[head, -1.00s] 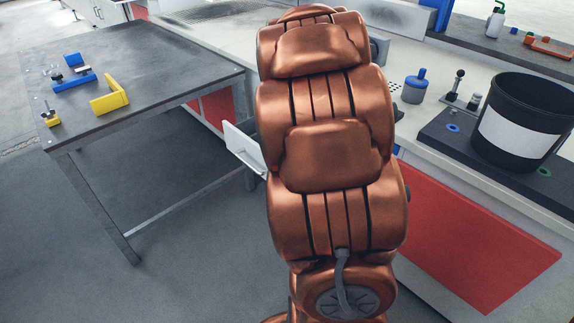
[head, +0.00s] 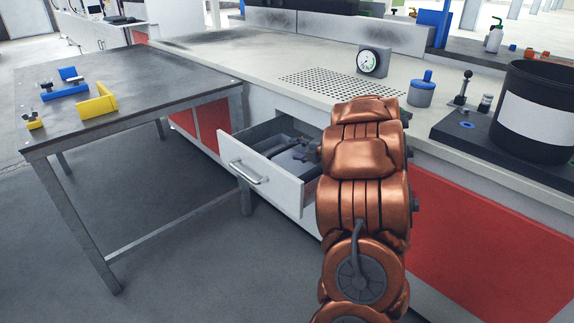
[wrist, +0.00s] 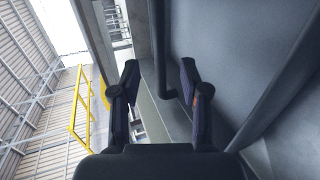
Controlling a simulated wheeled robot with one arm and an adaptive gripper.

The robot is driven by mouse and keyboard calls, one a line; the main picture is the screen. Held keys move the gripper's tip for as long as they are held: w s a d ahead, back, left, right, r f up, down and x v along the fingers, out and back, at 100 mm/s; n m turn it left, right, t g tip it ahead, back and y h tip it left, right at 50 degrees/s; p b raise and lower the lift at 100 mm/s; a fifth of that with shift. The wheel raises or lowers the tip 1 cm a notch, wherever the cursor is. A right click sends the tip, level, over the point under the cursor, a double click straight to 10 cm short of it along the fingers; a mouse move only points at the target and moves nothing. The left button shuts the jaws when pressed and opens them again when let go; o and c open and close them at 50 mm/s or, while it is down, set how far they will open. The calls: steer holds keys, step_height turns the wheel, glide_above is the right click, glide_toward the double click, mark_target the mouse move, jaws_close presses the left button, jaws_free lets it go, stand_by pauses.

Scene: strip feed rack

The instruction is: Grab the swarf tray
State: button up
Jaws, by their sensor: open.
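A white drawer (head: 285,187) with a bar handle (head: 245,173) stands pulled out below the bench in the head view. A dark grey tray-like thing (head: 290,163) lies inside it, probably the swarf tray. My arm covers the drawer's right part. My gripper (head: 309,152) shows only as a small dark shape at the tray's right end, and I cannot tell whether it touches. In the wrist view my gripper (wrist: 158,85) is open, its two dark fingers apart with nothing held between them. Grey surfaces fill the right of that view, too close to identify.
A dark steel table (head: 150,82) with blue and yellow fixtures (head: 98,104) stands at left. On the bench are a gauge (head: 373,61), a perforated plate (head: 320,82), a blue-topped pot (head: 421,90) and a black bin (head: 535,110). Floor between table and drawer is clear.

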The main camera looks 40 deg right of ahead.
mark_target(289, 147)
steer(key=b+x, duration=0.2)
steer(key=x, duration=0.3)
steer(key=shift+w+f, duration=0.15)
steer(key=shift+f, duration=0.05)
steer(key=shift+w+d, duration=0.15)
steer(key=shift+w, duration=0.15)
steer(key=shift+c, duration=0.4)
jaws_close()
